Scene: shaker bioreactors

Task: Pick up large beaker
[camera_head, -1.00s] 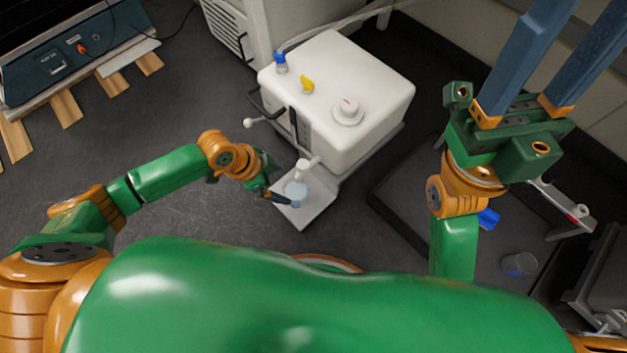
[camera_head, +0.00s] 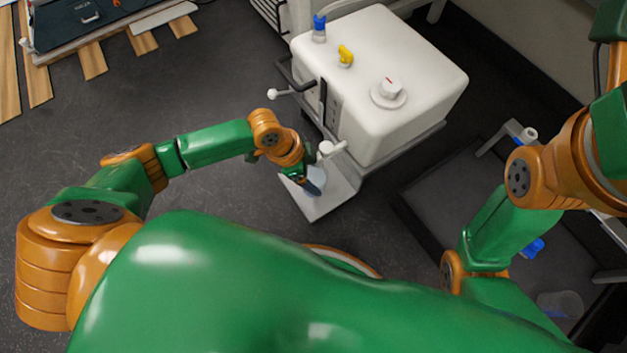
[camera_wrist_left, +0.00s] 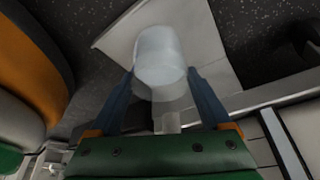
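A clear beaker (camera_head: 314,180) stands upright on the pale plate (camera_head: 330,204) in front of the white machine, and it fills the upper middle of the left wrist view (camera_wrist_left: 160,58). My left gripper (camera_head: 306,182) is open at the beaker. In the wrist view its two blue fingertips (camera_wrist_left: 160,74) lie on either side of the beaker, close to its wall; I cannot tell if they touch. Another clear beaker (camera_head: 560,304) is at the lower right in the dark tray area. My right arm shows at the right, but its gripper is out of view.
The white machine (camera_head: 400,70) with a dial, a blue cap and a yellow fitting stands behind the plate. A blue item (camera_head: 532,248) lies in the dark tray (camera_head: 440,190). Open floor lies left.

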